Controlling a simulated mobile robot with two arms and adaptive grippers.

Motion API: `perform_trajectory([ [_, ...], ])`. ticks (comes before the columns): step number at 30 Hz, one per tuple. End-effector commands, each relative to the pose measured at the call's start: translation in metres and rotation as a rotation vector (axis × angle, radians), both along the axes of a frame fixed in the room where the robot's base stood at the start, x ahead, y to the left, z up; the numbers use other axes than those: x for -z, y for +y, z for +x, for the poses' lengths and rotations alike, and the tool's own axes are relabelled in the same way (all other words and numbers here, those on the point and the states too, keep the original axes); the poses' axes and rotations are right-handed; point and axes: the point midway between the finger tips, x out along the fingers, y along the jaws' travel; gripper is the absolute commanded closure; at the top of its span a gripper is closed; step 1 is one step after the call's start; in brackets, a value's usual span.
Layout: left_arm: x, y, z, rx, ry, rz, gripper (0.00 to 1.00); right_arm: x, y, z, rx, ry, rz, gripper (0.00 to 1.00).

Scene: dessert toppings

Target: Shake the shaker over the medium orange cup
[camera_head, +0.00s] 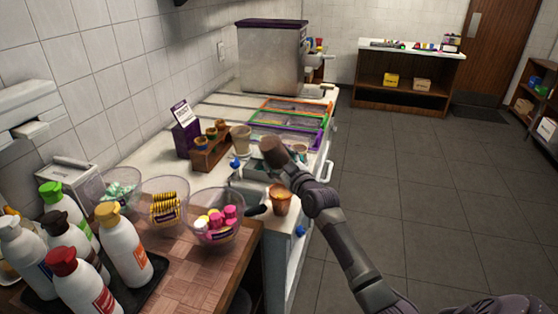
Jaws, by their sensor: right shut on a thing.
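My right gripper (283,166) is at the end of my right arm, which comes up from the lower right over the counter's front edge. It is shut on a dark brown cylinder, seemingly the shaker (271,150), held tilted above the counter. An orange cup (279,200) stands below and slightly right of the shaker, near the counter edge; the arm is close above it. I cannot tell its size rank. The gripper's fingers are small and partly hidden. My left gripper is not in view.
A wooden holder (211,157) with small cups and a pale cup (241,139) stand behind. Clear tubs, including one with pink items (218,230), and several sauce bottles (128,245) fill the front left. A steel machine (270,60) stands at the back. Floor at right is free.

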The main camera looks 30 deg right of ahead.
Motion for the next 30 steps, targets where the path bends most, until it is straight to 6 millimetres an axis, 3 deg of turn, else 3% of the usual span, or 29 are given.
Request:
perform_trajectory([
  [7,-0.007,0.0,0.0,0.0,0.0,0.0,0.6,-0.009,0.0,0.0,0.001,-0.003,-0.001,0.78],
  [30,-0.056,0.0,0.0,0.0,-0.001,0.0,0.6,-0.064,0.0,-0.001,0.0,-0.004,-0.002,0.78],
])
